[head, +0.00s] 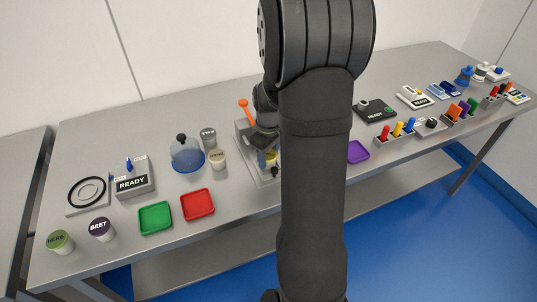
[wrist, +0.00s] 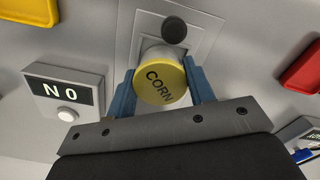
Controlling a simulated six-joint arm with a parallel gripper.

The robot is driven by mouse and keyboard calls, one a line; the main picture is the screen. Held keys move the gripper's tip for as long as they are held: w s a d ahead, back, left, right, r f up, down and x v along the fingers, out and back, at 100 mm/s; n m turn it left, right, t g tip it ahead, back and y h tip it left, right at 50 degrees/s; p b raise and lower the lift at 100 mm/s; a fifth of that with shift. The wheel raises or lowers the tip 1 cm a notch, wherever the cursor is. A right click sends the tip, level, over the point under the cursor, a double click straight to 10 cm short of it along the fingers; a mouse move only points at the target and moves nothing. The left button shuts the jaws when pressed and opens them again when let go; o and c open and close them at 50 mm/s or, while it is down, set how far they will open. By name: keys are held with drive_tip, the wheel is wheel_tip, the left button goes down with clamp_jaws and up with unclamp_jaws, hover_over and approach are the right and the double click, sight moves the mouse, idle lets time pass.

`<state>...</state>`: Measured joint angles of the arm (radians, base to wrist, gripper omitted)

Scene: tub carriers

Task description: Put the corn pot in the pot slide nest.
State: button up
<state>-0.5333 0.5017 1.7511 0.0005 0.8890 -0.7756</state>
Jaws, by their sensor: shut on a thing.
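The corn pot (wrist: 160,84) has a yellow lid reading CORN and a pale body. My gripper (wrist: 162,88) is shut on it, with one blue finger on each side of the pot.
An orange lever (head: 244,104) rises behind the slide. Two lidded pots (head: 217,159) and a clear dome on a blue base (head: 186,157) stand left of it. Red (head: 197,205) and green (head: 155,217) trays lie front left. A box reading NO (wrist: 66,92) stands near the slide.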

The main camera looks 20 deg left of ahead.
drive_tip(key=o, duration=1)
drive_tip(key=shift+f, duration=0.1)
wheel_tip(320, 180, up, 12)
drive_tip(key=shift+r, duration=0.15)
wheel_tip(320, 180, down, 12)
drive_tip(key=shift+f, duration=0.15)
drive_tip(key=shift+r, duration=1.9)
